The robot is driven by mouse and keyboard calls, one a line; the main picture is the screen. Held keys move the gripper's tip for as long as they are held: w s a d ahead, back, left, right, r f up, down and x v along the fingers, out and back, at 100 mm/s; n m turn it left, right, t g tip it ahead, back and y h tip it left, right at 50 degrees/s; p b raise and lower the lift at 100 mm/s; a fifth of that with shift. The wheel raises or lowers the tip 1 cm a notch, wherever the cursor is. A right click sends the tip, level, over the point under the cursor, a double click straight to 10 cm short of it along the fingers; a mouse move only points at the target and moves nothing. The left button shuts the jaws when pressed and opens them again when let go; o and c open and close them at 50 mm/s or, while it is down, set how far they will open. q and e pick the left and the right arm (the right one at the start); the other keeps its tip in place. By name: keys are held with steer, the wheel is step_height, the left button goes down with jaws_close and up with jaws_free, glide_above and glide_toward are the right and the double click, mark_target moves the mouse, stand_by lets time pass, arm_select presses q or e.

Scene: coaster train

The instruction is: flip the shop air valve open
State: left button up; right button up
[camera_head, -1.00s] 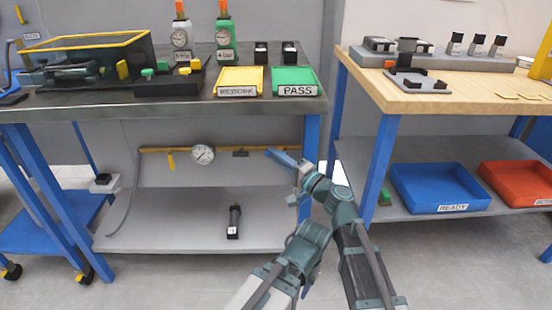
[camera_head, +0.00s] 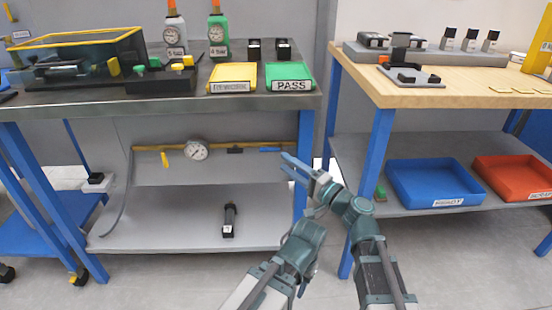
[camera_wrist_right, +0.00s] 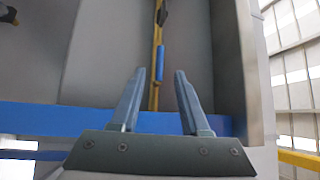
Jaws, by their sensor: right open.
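A yellow air pipe (camera_head: 215,150) runs along the panel beneath the left bench top. It carries a black fitting (camera_head: 235,150) and, right of it, a slim blue lever (camera_head: 270,149) lying along the pipe; I take these for the valve. In the right wrist view the blue lever (camera_wrist_right: 160,62) lines up with the pipe, above and between the fingertips. My right gripper (camera_head: 286,162) is open and empty, just right of and slightly below the lever, apparently apart from it. My left gripper is out of view.
A round gauge (camera_head: 196,150) and a hanging yellow tab (camera_head: 165,159) are further left on the pipe. A blue bench leg (camera_head: 301,170) stands close to my right gripper. Open floor lies in front.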

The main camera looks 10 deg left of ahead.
steer(key=v, duration=0.6)
steer(key=shift+s+d+b, duration=0.15)
steer(key=shift+d+b, duration=0.15)
steer(key=shift+b, duration=0.05)
